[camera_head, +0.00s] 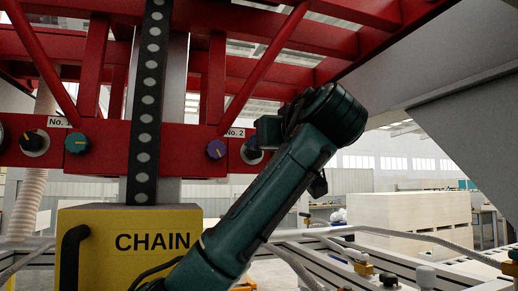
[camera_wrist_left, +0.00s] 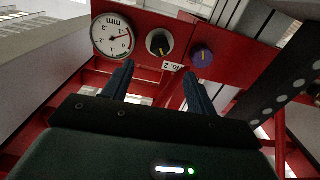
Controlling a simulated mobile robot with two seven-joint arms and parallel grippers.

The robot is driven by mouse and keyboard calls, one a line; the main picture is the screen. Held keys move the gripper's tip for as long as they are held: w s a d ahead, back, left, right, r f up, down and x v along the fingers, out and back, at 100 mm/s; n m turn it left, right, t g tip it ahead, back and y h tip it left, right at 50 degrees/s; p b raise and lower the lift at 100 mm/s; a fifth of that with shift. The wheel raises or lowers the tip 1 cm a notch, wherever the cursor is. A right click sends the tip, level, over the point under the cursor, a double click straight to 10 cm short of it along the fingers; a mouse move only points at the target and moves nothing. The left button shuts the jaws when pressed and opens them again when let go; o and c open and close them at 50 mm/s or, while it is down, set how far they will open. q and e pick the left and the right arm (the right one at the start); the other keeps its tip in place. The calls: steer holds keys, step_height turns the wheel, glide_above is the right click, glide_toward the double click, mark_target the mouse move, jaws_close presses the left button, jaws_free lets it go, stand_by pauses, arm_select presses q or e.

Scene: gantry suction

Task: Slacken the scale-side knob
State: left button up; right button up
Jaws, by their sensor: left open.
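In the left wrist view, a black knob (camera_wrist_left: 160,42) with a yellow mark sits on the red beam, between a round white mm dial (camera_wrist_left: 112,37) and a purple knob (camera_wrist_left: 202,55). A No. 2 label (camera_wrist_left: 173,67) is beside them. My left gripper (camera_wrist_left: 157,72) is open and empty, its fingers apart and pointing toward the black knob; whether they touch it I cannot tell. In the head view, my left gripper (camera_head: 265,132) is at the right group, mostly hiding its black knob and dial; the purple knob (camera_head: 216,149) shows left of it. My right gripper is not in view.
A second group on the red beam (camera_head: 180,150) has a No. 1 label (camera_head: 59,122), a black knob (camera_head: 35,142) and a teal knob (camera_head: 77,143). A black chain strip (camera_head: 146,100) hangs between groups above a yellow CHAIN box (camera_head: 110,240). Slanted red struts are overhead.

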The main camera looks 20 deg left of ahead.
arm_select(q)
steer(key=p+x, duration=0.3)
steer(key=x, duration=0.7)
steer(key=shift+w+a+p, duration=0.2)
steer(key=shift+w+p, duration=0.05)
steer(key=shift+p, duration=0.15)
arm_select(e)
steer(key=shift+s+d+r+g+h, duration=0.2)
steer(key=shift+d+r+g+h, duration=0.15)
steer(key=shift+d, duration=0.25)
arm_select(q)
steer(key=c, duration=1)
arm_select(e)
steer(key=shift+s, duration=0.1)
